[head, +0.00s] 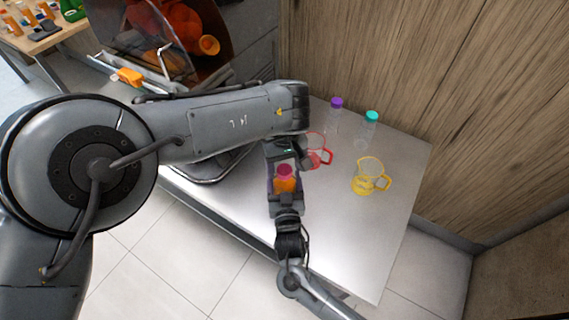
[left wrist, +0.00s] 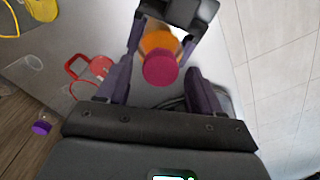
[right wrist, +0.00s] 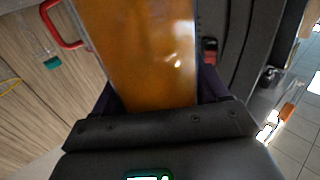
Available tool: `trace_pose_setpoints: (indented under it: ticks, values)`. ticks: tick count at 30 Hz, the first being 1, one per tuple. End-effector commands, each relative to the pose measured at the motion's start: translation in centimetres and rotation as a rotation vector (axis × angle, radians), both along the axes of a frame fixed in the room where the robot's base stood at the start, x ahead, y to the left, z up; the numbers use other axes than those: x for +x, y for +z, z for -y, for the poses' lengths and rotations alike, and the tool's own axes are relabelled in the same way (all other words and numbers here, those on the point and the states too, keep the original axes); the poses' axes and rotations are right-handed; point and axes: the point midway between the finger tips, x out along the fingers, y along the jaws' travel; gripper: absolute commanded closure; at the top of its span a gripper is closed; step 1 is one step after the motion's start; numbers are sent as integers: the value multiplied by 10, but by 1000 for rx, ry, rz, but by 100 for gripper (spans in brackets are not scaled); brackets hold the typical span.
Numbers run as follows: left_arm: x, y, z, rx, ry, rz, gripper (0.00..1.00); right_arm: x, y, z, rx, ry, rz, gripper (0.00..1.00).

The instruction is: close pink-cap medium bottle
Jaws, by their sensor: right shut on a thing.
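The medium bottle (head: 286,186) holds orange juice, and its pink cap (head: 284,170) sits at its top; I cannot tell how tightly. My right gripper (head: 287,204) is shut on the bottle body, which fills the middle of the right wrist view (right wrist: 150,50). My left gripper (left wrist: 160,74) is open, with its fingers apart on either side of the pink cap (left wrist: 160,69) and visible gaps beside it. In the head view the left gripper (head: 284,162) is above the cap, and my left arm hides part of the table.
A red-handled jug (head: 326,158) stands close beside the grippers. A yellow-handled jug (head: 367,178) stands farther right. A purple-capped bottle (head: 335,115) and a teal-capped bottle (head: 368,130) stand near the wooden wall. The juicer (head: 180,40) is behind my left arm. The table's front right is clear.

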Motion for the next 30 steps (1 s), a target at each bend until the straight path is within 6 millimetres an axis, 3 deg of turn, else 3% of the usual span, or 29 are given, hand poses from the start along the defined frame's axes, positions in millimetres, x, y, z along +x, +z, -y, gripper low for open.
trace_pose_setpoints:
  ticks: [10,22,30]
  values:
    - [0,2,0,0,1,0,34,0,-1,0,0,0,-1,100]
    - [0,41,0,0,1,1,34,0,-1,0,0,0,-1,100]
    - [-1,44,0,0,1,-2,34,0,-1,0,0,0,-1,100]
